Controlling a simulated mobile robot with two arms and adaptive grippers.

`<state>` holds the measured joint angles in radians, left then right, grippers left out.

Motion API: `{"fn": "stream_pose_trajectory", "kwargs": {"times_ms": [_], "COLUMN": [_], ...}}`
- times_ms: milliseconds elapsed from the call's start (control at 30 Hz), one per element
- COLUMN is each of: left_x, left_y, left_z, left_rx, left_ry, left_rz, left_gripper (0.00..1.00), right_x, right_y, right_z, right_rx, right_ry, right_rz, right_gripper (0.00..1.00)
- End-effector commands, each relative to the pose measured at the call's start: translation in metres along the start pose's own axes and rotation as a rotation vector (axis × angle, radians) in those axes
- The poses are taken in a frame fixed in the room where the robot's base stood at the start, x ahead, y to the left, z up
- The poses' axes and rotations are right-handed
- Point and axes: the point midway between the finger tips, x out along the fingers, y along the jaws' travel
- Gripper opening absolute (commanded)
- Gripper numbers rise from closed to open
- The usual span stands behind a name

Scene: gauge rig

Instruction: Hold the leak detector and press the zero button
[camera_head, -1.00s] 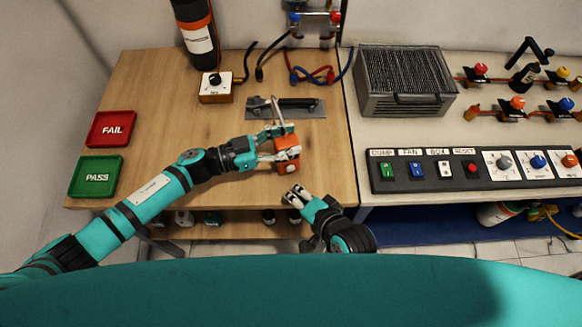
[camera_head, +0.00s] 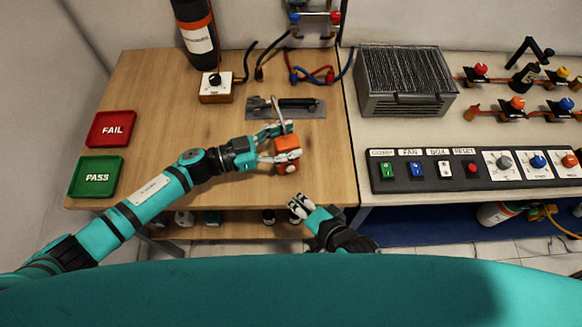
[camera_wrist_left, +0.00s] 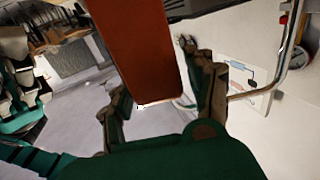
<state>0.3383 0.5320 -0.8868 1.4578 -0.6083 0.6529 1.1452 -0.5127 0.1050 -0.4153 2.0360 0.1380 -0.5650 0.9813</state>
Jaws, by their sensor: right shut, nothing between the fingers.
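The leak detector (camera_head: 287,146) is a small orange device with a thin metal probe rising from it. My left gripper (camera_head: 279,144) is shut on it and holds it near the front right of the wooden table. In the left wrist view, the orange body (camera_wrist_left: 140,45) stands between the two fingers, and the bent metal probe (camera_wrist_left: 289,55) shows at the right. The zero button cannot be made out. My right gripper (camera_head: 299,206) is shut and empty, below the detector by the table's front edge. It also shows at the left of the left wrist view (camera_wrist_left: 22,85).
A flat grey plate with a dark handle (camera_head: 287,106) lies behind the detector. Red FAIL (camera_head: 111,128) and green PASS (camera_head: 97,177) trays sit at the left. A switch panel (camera_head: 440,182) is on the right bench. The table's middle left is clear.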

Motion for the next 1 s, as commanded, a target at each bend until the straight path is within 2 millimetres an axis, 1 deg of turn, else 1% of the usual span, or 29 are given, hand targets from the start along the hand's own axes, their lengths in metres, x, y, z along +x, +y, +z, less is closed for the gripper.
{"fn": "stream_pose_trajectory", "kwargs": {"times_ms": [33,67,333,467,567,800,900,1000], "left_x": [0.0,0.0,-0.001,-0.012,-0.03,-0.082,-0.099,-0.111], "left_y": [0.0,0.0,0.0,-0.001,0.0,-0.001,0.0,0.0], "left_z": [0.0,0.0,0.0,0.0,0.001,0.001,0.001,0.001], "left_rx": [0.0,0.0,0.001,0.001,0.001,0.0,0.001,-0.001], "left_ry": [0.0,0.0,0.0,-0.002,-0.004,-0.005,-0.003,-0.002], "left_rz": [0.0,0.0,-0.001,-0.001,-0.002,-0.002,-0.001,-0.001], "left_gripper": [0.64,0.67,0.67,0.67,0.67,0.67,0.67,0.67], "right_x": [0.0,0.0,0.0,0.0,0.0,0.0,0.0,0.0], "right_y": [0.0,0.0,0.0,0.0,0.0,0.0,0.0,0.0], "right_z": [0.0,0.0,0.0,0.0,0.0,0.0,0.0,0.0], "right_rx": [0.0,0.0,0.0,0.0,0.0,0.0,0.0,0.0], "right_ry": [0.0,0.0,0.0,0.0,0.0,0.0,0.0,0.0], "right_rz": [0.0,0.0,0.0,0.0,0.0,0.0,0.0,0.0], "right_gripper": [0.0,0.0,0.0,0.0,0.0,0.0,0.0,0.0]}}
